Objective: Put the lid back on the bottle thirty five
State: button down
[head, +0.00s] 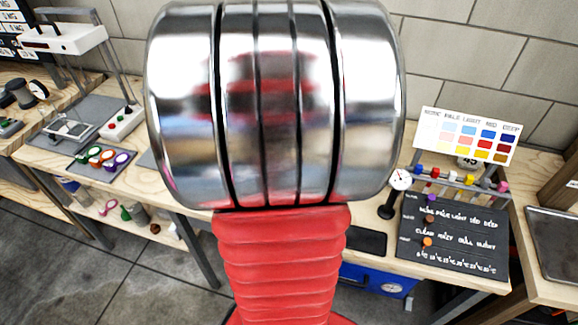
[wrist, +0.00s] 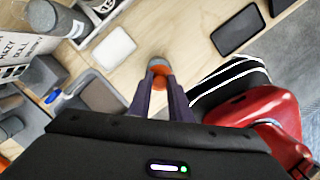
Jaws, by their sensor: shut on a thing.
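My gripper (wrist: 160,88) shows in the wrist view, its two dark fingers close together on a small round orange piece (wrist: 159,83) with a grey part (wrist: 158,64) beyond it. I cannot tell whether this is the lid, or whether the grey part belongs to it. Bare wood lies around the fingertips in that view. No bottle marked thirty five can be made out. In the head view, my own arm fills the middle and hides my gripper and part of the bench.
In the wrist view, a white pad (wrist: 112,47) lies left of the fingers and a dark flat tablet (wrist: 238,30) right. A blue-and-white marker (wrist: 62,96) is far left. In the head view, a colour chart (head: 466,136) and black board (head: 455,246) stand right.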

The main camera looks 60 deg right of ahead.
jog(key=c, duration=1.5)
grip_release()
jog(key=shift+c, duration=0.2)
jog(key=shift+o, duration=0.3)
jog(key=o, duration=0.4)
jog(key=shift+r, duration=0.15)
jog(key=shift+r, duration=3.35)
grip_shut()
